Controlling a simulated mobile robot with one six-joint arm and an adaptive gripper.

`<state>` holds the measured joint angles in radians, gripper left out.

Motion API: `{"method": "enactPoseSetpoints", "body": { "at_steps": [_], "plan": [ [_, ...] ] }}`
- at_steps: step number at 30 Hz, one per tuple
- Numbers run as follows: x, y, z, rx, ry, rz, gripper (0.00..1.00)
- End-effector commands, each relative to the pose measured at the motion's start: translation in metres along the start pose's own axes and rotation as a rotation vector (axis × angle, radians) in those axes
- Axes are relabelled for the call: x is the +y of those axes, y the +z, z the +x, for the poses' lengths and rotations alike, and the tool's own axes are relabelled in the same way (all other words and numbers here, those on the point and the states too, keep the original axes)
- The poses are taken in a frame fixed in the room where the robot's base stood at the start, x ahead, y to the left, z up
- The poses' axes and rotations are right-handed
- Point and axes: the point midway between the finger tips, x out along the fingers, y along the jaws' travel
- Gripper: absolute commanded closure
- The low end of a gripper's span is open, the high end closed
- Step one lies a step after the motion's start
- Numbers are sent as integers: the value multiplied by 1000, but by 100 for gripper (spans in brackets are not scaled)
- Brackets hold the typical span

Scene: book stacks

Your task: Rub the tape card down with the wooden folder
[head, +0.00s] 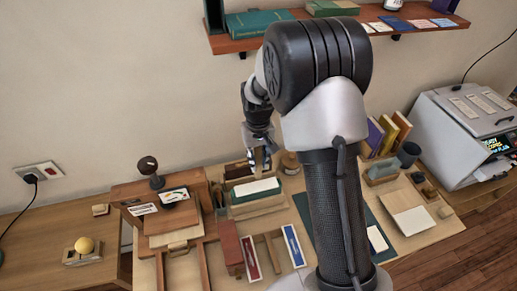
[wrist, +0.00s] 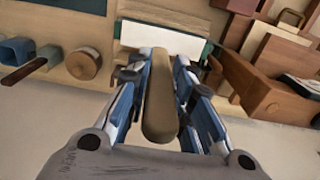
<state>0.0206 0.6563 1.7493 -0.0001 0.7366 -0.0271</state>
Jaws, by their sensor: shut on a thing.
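My gripper (head: 259,158) is shut on the wooden folder, a long tan stick with a rounded end (wrist: 160,108), which lies lengthwise between the two fingers in the wrist view. A white strip that looks like the tape card (head: 257,187) lies on a green-covered piece (head: 269,198) in a wooden holder. The white strip also shows in the wrist view (wrist: 163,38), beyond the folder's far end. My gripper is behind and above the strip in the head view. I cannot tell whether the folder touches it.
A round wooden pot (head: 290,163) stands close to the right of my gripper. A wooden press (head: 170,212) with a dark knob stands to the left. Red and blue framed strips (head: 293,245) lie in front. A wall shelf (head: 235,43) hangs above. A pale board (head: 414,220) lies at right.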

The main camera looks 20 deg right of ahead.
Motion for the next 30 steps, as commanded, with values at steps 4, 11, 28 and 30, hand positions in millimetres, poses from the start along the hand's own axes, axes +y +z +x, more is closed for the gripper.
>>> {"method": "enactPoseSetpoints", "body": {
  "at_steps": [4, 11, 28, 30],
  "plan": [
    [0, 0, -17, 2, 0, 0, 99],
    [-1, 0, -29, 2, 0, 0, 99],
    [-1, 1, -28, 1, 0, 0, 99],
    [-1, 3, -29, 1, 0, 0, 99]
  ]
}}
